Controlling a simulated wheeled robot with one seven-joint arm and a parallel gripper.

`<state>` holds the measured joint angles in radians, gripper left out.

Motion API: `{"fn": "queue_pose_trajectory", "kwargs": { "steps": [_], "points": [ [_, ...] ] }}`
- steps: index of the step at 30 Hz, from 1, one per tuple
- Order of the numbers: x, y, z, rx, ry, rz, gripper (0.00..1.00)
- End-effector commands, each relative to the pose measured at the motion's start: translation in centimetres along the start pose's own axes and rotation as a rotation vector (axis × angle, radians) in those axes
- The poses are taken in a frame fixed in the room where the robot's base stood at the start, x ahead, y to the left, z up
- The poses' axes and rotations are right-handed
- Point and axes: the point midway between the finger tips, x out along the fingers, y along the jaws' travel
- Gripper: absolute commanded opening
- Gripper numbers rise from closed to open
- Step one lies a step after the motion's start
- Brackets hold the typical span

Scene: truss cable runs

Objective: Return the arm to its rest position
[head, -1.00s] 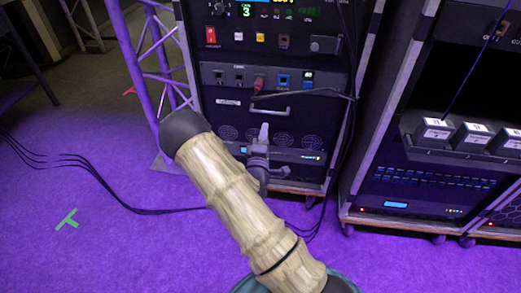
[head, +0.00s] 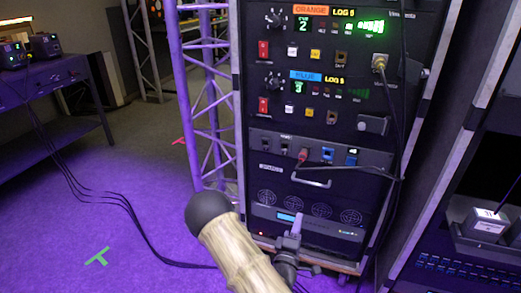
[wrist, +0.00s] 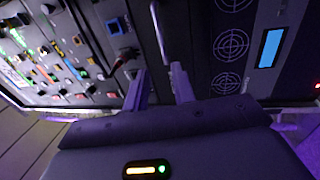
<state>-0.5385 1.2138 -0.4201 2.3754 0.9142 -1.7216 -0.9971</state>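My arm (head: 238,252), tan and ribbed with a dark rounded elbow, rises from the bottom of the head view. My gripper (head: 297,222) is partly hidden beyond it, in front of the lower part of the equipment rack (head: 330,178). In the wrist view, my gripper (wrist: 160,86) shows two grey-purple fingers standing apart. Nothing is between them but the rack's dark front behind. I cannot tell the exact gap between the fingertips and the rack.
The rack carries orange- and blue-labelled units, a patch panel with a red plug (head: 303,156), and hanging cables. A purple truss (head: 205,100) stands at its left. A second rack (head: 465,225) is at right. A table (head: 50,85) stands far left. Black cables (head: 125,205) cross the open floor.

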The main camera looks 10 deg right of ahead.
Motion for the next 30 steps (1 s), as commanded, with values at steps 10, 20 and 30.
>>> {"fn": "queue_pose_trajectory", "kwargs": {
  "steps": [10,20,30],
  "points": [
    [1.3,-0.9,1.1,0.318,-0.147,-0.290,0.26],
    [-1.1,-0.1,-0.6,0.775,-0.338,-0.769,0.26],
    [-6.8,6.1,-1.8,1.004,-0.496,-1.191,0.26]
  ]
}}
